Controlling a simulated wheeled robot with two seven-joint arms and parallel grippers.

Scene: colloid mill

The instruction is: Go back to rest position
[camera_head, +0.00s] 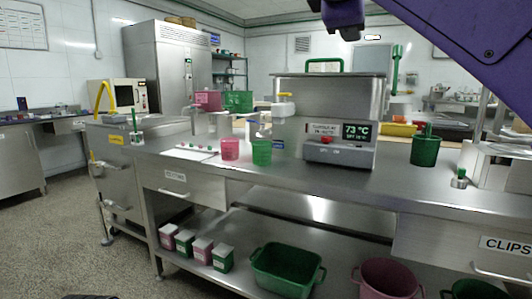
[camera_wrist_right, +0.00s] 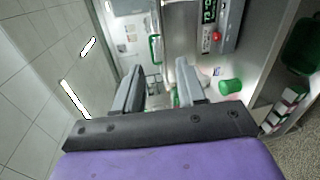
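My right gripper shows in the right wrist view (camera_wrist_right: 160,68). Its two grey fingers stand apart with nothing between them, so it is open and empty. It is raised in the air, with the bench and machine beyond it and to the right in that view. In the head view only a purple link of my right arm crosses the upper right corner; the right gripper itself is outside that picture. My left gripper is not visible in either view.
A steel bench (camera_head: 300,178) holds a machine with a 73 °C display (camera_head: 356,130), a pink cup (camera_head: 230,150), a green cup (camera_head: 262,153) and a dark green container (camera_head: 425,151). Green (camera_head: 287,268) and pink (camera_head: 388,279) bins stand below. Floor at left is clear.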

